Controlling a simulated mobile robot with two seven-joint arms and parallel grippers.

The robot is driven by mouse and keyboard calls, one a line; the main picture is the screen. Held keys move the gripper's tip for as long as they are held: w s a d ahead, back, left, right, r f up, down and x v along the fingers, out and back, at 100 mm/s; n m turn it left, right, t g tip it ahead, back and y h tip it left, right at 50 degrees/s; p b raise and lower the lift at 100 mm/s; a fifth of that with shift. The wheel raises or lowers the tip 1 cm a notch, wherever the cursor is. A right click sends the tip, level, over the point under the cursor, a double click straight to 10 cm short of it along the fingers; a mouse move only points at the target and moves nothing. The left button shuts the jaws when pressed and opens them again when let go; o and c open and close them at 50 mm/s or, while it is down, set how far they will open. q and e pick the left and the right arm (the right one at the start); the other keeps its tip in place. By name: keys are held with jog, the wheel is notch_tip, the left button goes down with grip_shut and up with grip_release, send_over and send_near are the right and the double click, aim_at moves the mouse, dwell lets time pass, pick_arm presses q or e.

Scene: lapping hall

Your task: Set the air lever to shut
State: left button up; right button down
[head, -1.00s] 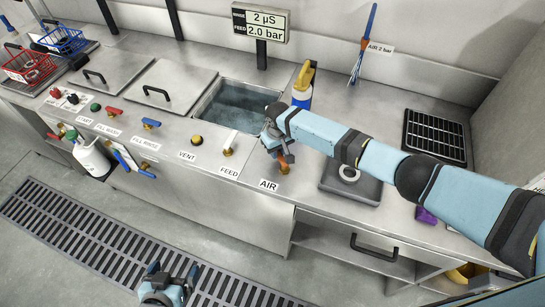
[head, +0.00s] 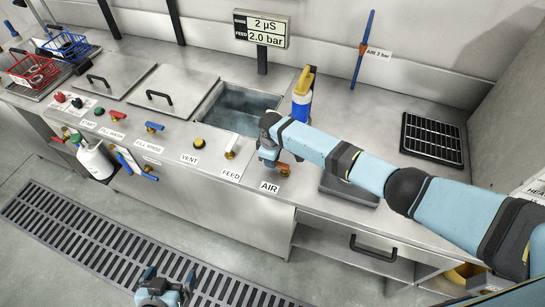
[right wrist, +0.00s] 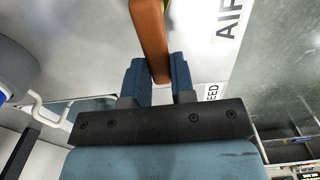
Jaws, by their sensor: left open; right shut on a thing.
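The air lever (head: 284,167) has an orange handle and sits above the AIR label (head: 269,187) at the counter's front edge. My right gripper (head: 270,153) is at this lever, its arm reaching in from the right. In the right wrist view the orange handle (right wrist: 150,38) stands between the two blue fingers of my right gripper (right wrist: 158,80), which is shut on it. The lever's pivot is hard to make out. My left gripper (head: 163,291) is open and empty, low over the floor at the bottom edge.
The FEED valve (head: 231,150) is just left of the air lever. A display (head: 261,28) reads 2.0 bar.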

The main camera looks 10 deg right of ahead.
jog(key=shift+a, duration=0.1)
dwell(0.4)
jog(key=c, duration=1)
grip_release()
jog(key=shift+o, duration=0.2)
notch_tip(320, 180, up, 14)
jog(key=shift+b, duration=0.4)
jog(key=shift+s+f, duration=0.1)
